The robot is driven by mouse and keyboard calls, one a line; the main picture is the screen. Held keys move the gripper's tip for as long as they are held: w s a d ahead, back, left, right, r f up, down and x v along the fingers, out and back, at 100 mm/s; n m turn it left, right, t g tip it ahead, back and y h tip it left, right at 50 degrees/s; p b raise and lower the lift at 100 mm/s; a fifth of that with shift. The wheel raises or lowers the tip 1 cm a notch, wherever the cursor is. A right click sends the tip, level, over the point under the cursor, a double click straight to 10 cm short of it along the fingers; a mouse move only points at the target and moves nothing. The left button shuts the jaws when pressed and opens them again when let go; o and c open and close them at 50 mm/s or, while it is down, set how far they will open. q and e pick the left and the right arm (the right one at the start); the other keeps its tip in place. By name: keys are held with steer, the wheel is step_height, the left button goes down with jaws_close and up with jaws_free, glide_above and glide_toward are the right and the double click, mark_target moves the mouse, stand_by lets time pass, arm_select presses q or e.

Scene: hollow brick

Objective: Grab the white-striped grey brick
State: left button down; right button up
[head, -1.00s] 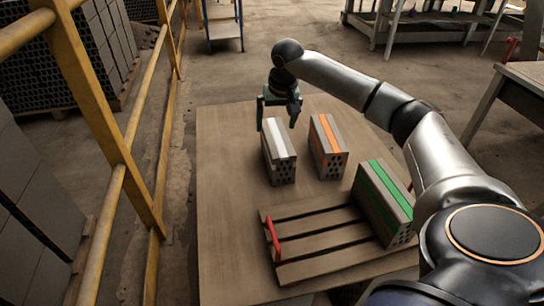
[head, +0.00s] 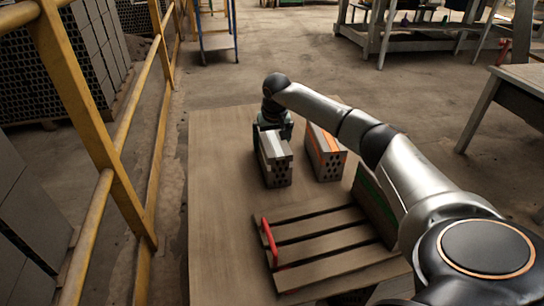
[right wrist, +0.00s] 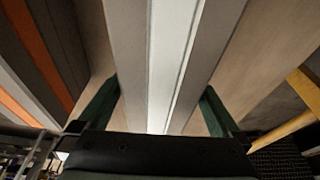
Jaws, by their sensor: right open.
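The white-striped grey brick (head: 274,160) stands on the wooden board, left of the orange-striped brick. My right gripper (head: 272,140) is lowered at the brick's far end, with a finger showing along its left side. In the right wrist view the white stripe (right wrist: 172,60) runs up the middle. The open green fingers of the right gripper (right wrist: 160,108) stand on either side of the brick, with small gaps visible between fingers and brick. The fingertips are partly hidden in the head view. My left gripper does not show.
The orange-striped brick (head: 325,155) stands close on the right. A yellow railing (head: 112,160) runs along the left. The board's left part is clear.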

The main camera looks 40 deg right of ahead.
steer(key=shift+f, duration=0.1)
jaws_close()
steer(key=shift+w, duration=0.1)
stand_by(0.9)
